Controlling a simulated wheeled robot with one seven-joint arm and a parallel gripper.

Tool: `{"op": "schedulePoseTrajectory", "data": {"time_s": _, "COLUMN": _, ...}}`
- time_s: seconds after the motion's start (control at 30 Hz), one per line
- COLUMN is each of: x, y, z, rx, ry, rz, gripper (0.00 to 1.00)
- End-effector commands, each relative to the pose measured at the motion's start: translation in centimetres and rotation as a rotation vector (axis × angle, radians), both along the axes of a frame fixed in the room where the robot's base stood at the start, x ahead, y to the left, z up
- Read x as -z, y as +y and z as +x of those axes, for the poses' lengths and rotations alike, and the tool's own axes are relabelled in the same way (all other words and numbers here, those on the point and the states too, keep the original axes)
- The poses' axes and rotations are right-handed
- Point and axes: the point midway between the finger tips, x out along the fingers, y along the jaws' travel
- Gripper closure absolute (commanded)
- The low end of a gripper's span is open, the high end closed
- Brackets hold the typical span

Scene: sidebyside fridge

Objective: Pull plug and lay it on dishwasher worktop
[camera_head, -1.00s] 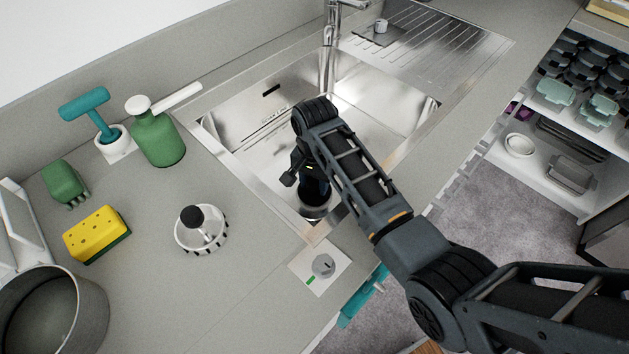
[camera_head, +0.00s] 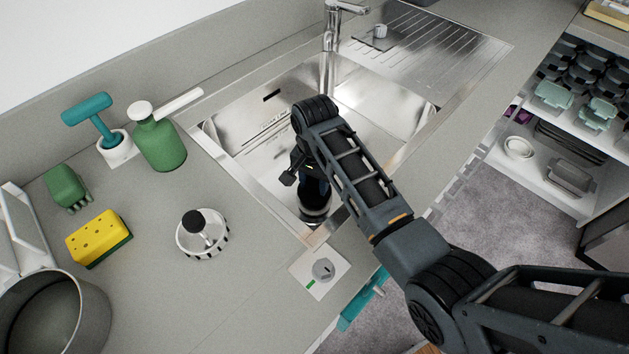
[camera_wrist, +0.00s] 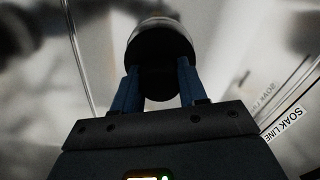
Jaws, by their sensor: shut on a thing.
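My gripper (camera_head: 314,186) reaches down inside the steel sink (camera_head: 262,140), near its front left corner. In the wrist view its two blue fingers (camera_wrist: 158,82) are shut on a dark round thing with a pale metallic rim, which I take to be the plug (camera_wrist: 160,45). Part of the plug (camera_head: 316,210) shows below the gripper in the head view. I cannot tell whether it is clear of the drain. The grey worktop (camera_head: 150,290) lies left of the sink; whether it is the dishwasher's is not shown.
A dial plate (camera_head: 321,271) lies near the front edge. The tap (camera_head: 332,35) rises behind the sink.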

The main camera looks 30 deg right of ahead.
Motion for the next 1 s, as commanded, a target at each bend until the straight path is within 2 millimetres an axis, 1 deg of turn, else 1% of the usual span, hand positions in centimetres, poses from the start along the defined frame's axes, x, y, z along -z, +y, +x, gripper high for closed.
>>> {"op": "schedulePoseTrajectory", "data": {"time_s": 0.5, "x": -3.5, "y": 0.0, "z": 0.0, "rx": 0.000, "ry": -0.001, "rz": 0.000, "gripper": 0.95}}
{"op": "schedulePoseTrajectory", "data": {"time_s": 0.63, "x": -3.8, "y": 0.0, "z": 0.0, "rx": 0.000, "ry": 0.000, "rz": 0.000, "gripper": 0.95}}
{"op": "schedulePoseTrajectory", "data": {"time_s": 1.0, "x": -3.9, "y": 0.0, "z": 0.0, "rx": 0.000, "ry": 0.000, "rz": 0.000, "gripper": 0.95}}
